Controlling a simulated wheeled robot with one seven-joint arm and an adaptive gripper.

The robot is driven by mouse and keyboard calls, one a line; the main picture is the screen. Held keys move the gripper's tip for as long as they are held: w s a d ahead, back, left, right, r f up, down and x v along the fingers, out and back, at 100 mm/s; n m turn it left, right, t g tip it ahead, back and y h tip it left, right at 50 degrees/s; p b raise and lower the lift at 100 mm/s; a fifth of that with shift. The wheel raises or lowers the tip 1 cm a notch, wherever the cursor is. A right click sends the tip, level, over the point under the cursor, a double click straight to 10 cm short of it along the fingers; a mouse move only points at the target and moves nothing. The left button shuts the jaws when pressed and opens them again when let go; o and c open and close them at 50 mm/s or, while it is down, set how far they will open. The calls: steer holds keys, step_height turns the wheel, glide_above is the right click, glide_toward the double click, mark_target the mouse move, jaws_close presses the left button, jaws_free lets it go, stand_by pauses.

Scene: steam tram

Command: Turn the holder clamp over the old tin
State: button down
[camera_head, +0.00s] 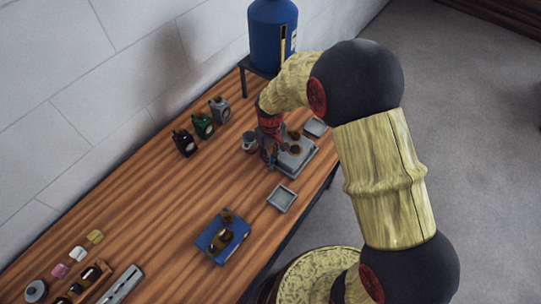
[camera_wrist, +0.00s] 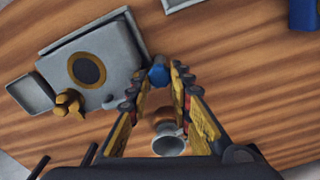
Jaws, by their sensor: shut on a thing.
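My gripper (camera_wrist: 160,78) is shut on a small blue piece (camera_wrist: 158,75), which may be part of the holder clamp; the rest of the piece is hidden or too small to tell. In the head view my gripper (camera_head: 269,158) hangs low beside the grey device. A small grey round cup (camera_head: 249,142), perhaps the old tin, stands on the table just left of my gripper. In the wrist view a round grey rim with brown (camera_wrist: 168,143) shows between my fingers, probably this cup.
The grey device (camera_head: 297,158) with a dark round opening sits close to my gripper. A brown knobbed thing (camera_wrist: 68,103) is by it. Trays (camera_head: 282,198), a blue box (camera_head: 222,238) and dark, green and grey bottles (camera_head: 202,126) stand around. Bare wood lies between.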

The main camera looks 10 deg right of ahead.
steer(key=shift+n, duration=0.5)
steer(key=c, duration=1.6)
jaws_free()
steer(key=shift+r, duration=0.1)
step_height(320, 180, up, 12)
steer(key=shift+f, duration=0.1)
